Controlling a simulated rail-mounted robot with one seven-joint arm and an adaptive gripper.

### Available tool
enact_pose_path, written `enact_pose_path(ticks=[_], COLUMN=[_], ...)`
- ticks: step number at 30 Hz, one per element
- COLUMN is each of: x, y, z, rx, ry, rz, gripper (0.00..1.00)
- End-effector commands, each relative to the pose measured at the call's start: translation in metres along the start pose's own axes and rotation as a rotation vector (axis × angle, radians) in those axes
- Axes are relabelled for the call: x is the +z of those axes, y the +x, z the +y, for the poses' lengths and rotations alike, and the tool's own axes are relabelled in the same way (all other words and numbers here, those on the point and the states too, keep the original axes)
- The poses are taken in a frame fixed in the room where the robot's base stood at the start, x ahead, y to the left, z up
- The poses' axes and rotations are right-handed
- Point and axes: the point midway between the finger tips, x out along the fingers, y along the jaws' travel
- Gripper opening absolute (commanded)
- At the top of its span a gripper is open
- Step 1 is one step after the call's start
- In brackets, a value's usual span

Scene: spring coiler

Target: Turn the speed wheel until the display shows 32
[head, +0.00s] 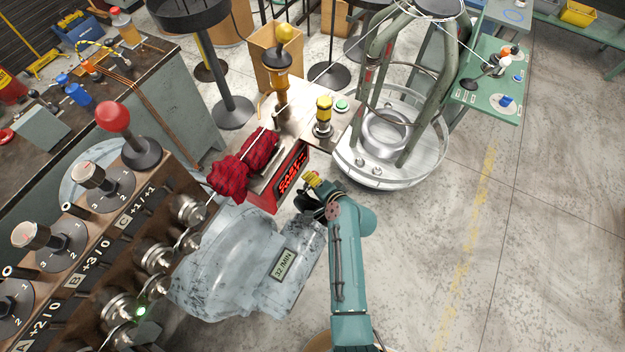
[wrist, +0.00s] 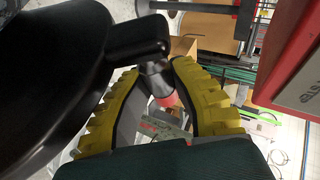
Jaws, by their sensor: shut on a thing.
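The display (head: 283,263) on the grey machine housing reads 32/MIN in the head view. The speed wheel (wrist: 45,65) is a large black disc at the left of the wrist view, with a black arm and grip (wrist: 140,38) standing out from it. My gripper (head: 314,181) is beside the housing's upper right end. In the wrist view my gripper's (wrist: 160,70) yellow ribbed fingers close on either side of the wheel's grip. In the head view my gripper and arm hide most of the wheel.
A red-framed sign box (head: 292,178) stands close to my gripper; a red cloth (head: 245,165) lies left of it. A yellow-topped button post (head: 323,115) and a green button (head: 342,104) are behind. A lever panel (head: 75,240) fills the left. The floor at right is open.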

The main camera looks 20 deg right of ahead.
Motion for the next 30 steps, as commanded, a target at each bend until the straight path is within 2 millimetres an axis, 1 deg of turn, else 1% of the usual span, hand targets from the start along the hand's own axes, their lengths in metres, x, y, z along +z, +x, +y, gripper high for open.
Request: enact_pose_path(ticks=[2,3,7,16,20,23,30], x=[0.0,0.0,0.0,0.0,0.0,0.0,-0.001], y=[0.0,0.0,0.0,-0.001,-0.011,-0.03,-0.09], z=[0.0,0.0,0.0,0.0,0.001,0.002,0.001], rx=[0.0,0.0,0.0,-0.001,-0.001,-0.001,-0.001], ry=[0.001,0.001,0.001,0.0,0.001,0.001,0.001], rz=[0.0,0.0,0.0,0.0,0.001,0.002,0.004], gripper=[0.0,0.27,0.52,0.53,0.53,0.53,0.53])
